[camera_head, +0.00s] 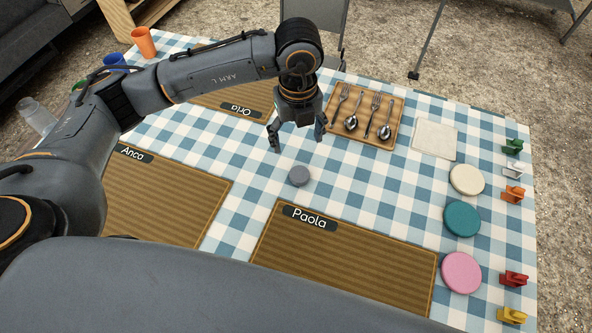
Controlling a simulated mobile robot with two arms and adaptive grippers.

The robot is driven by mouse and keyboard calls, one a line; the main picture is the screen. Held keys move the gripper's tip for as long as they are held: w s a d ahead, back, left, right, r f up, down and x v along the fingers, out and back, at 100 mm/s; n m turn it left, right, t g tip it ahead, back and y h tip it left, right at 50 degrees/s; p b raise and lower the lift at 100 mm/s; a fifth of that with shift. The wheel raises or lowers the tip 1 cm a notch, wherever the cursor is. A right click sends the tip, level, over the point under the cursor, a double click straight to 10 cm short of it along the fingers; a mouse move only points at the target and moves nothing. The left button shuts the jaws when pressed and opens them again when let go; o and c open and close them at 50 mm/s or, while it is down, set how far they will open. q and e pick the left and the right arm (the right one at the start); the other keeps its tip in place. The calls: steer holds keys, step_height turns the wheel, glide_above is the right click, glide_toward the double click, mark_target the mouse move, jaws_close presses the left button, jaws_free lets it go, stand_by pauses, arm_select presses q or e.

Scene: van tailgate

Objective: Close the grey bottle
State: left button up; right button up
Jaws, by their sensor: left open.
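A small round grey disc, which looks like a bottle cap (299,176), lies on the checked tablecloth near the middle of the table. My left gripper (297,137) hangs above and just behind it in the picture, fingers spread, with nothing between them. A translucent greyish bottle (38,115) shows at the far left edge, partly hidden behind my left arm. Whether its mouth is open cannot be told. My right gripper is not in view.
Placemats named Paola (345,255), Anca (165,200) and Orla (236,97) lie around. A wooden cutlery tray (393,138), a napkin (434,141), round coasters (462,218) and coloured clips (513,193) are right. An orange cup (144,42) and blue cup (115,60) stand back left.

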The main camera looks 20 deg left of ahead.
arm_select(q)
glide_above(300, 175)
steer(key=f, duration=0.8)
steer(key=shift+a+f+p, duration=0.2)
steer(key=shift+a+p, duration=0.1)
steer(key=shift+f, duration=0.15)
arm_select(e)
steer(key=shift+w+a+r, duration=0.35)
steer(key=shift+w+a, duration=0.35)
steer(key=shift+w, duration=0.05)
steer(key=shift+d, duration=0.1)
arm_select(q)
steer(key=shift+f, duration=0.15)
steer(key=f, duration=0.3)
steer(key=f+p, duration=0.1)
steer(key=f, duration=0.1)
steer(key=shift+d, duration=0.3)
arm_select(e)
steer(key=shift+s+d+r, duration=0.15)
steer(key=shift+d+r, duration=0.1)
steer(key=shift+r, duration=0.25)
